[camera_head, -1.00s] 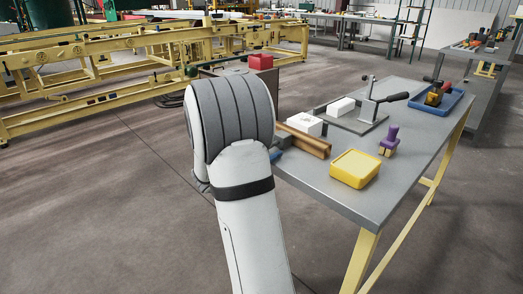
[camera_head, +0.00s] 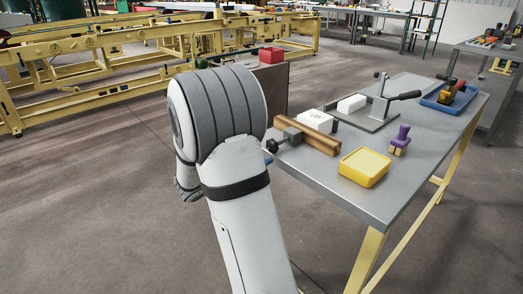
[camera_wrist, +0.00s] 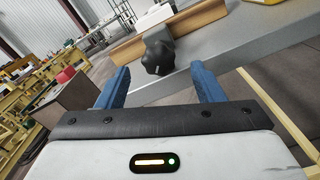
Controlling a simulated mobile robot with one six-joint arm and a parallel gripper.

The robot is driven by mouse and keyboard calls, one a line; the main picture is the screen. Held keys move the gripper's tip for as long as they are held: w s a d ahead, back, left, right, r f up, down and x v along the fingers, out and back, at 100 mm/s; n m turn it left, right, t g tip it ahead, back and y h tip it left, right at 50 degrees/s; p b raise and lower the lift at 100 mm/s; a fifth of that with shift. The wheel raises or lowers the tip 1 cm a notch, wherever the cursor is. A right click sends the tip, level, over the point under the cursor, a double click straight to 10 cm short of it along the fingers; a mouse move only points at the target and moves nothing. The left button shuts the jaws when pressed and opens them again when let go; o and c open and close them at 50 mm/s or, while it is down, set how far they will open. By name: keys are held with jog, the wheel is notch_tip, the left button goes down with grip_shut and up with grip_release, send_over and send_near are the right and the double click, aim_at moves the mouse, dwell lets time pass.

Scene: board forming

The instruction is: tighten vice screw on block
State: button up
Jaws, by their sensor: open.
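The vice has a dark star-shaped screw knob (camera_head: 271,146) at the table's near left edge, on a grey metal body (camera_head: 292,135) beside brown wooden jaws (camera_head: 322,142). A white block (camera_head: 314,121) with dark markings sits at the jaws; whether they touch it is unclear. In the wrist view the knob (camera_wrist: 158,57) is ahead of my gripper (camera_wrist: 162,80), roughly centred between its two blue fingers and just beyond their tips. My gripper is open and empty. In the head view my arm hides most of it; only a bit of blue shows near the knob.
A yellow container (camera_head: 364,167), a purple-handled stamp (camera_head: 400,140), a lever press (camera_head: 380,105) with a white block (camera_head: 351,103), and a blue tray (camera_head: 440,102) of tools stand on the grey table (camera_head: 385,195). A red box (camera_head: 271,55) stands behind my arm.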

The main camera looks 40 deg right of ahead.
aim_at(269, 146)
jog(key=shift+w+r+n+p, duration=0.1)
jog(key=shift+r+n+p, duration=0.3)
jog(key=shift+p, duration=0.7)
jog(key=n+p, duration=0.3)
jog(key=p, duration=0.2)
jog(key=n+p, duration=0.3)
jog(key=p, duration=0.2)
jog(key=shift+w+a+f, duration=0.1)
jog(key=shift+w+a, duration=0.05)
jog(key=shift+f+n, duration=0.15)
jog(key=shift+n, duration=0.15)
jog(key=shift+d+f, duration=0.1)
jog(key=shift+d, duration=0.35)
jog(key=d, duration=0.7)
jog(key=shift+w, duration=0.3)
